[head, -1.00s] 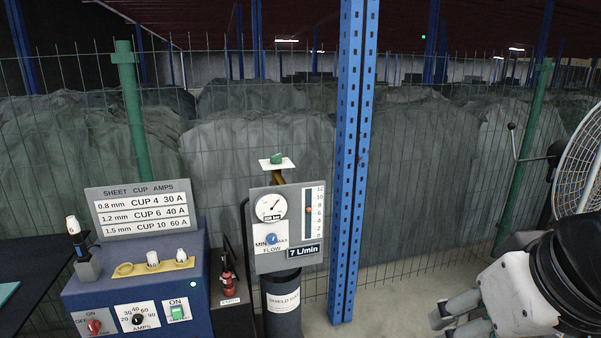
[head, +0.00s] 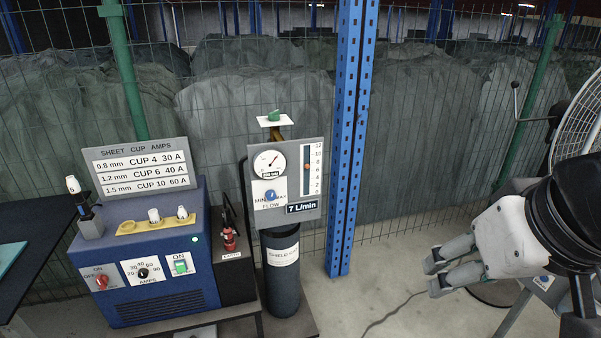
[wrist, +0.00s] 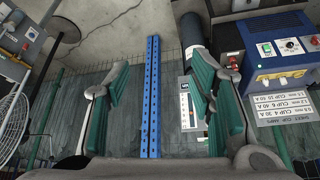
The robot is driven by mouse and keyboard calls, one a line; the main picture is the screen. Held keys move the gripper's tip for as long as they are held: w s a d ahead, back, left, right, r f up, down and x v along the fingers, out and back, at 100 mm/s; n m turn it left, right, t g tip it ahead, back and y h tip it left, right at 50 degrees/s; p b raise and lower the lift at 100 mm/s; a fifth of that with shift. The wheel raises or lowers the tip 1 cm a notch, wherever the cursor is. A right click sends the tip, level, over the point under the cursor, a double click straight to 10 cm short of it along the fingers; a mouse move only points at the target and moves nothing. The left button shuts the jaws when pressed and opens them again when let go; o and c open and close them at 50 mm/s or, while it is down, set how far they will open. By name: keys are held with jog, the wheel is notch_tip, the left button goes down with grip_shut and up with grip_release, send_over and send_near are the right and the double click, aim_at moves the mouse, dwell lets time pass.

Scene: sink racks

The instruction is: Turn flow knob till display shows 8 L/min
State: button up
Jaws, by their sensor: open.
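The flow panel (head: 297,165) is a grey plate on top of a dark cylinder (head: 283,280), left of the blue post. Its blue flow knob (head: 270,195) sits on a white MIN–MAX label below a round gauge (head: 266,162). The display (head: 302,208) reads 7 L/min. A vertical scale (head: 308,165) from 0 to 12 has an orange marker near 8. My gripper (head: 436,274) is open and empty at the right, well apart from the panel. In the wrist view its green-padded fingers (wrist: 160,85) are spread, and one partly covers the panel; the knob is hidden there.
A blue perforated post (head: 345,140) stands between my gripper and the panel. A blue welding machine (head: 150,293) with a cup chart (head: 135,168) stands at the left. A fan (head: 580,125) is at the right. A wire fence closes off the back.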

dwell(0.3)
jog(key=w+a+f+n+t, duration=0.1)
jog(key=w, duration=0.5)
jog(key=w+a+f, duration=0.2)
jog(key=w, duration=0.4)
jog(key=m+t+y+b, duration=0.2)
jog(key=t+y+b, duration=0.3)
jog(key=t+y, duration=0.2)
send_near(271, 198)
jog(key=s+a, duration=0.1)
jog(key=s, duration=0.7)
notch_tip(271, 198, down, 2)
jog(key=w+m+t+h, duration=0.2)
jog(key=w+m+t, duration=0.15)
jog(key=m, duration=0.25)
jog(key=b+x, duration=0.1)
jog(key=x, duration=1.1)
jog(key=shift+d, duration=0.2)
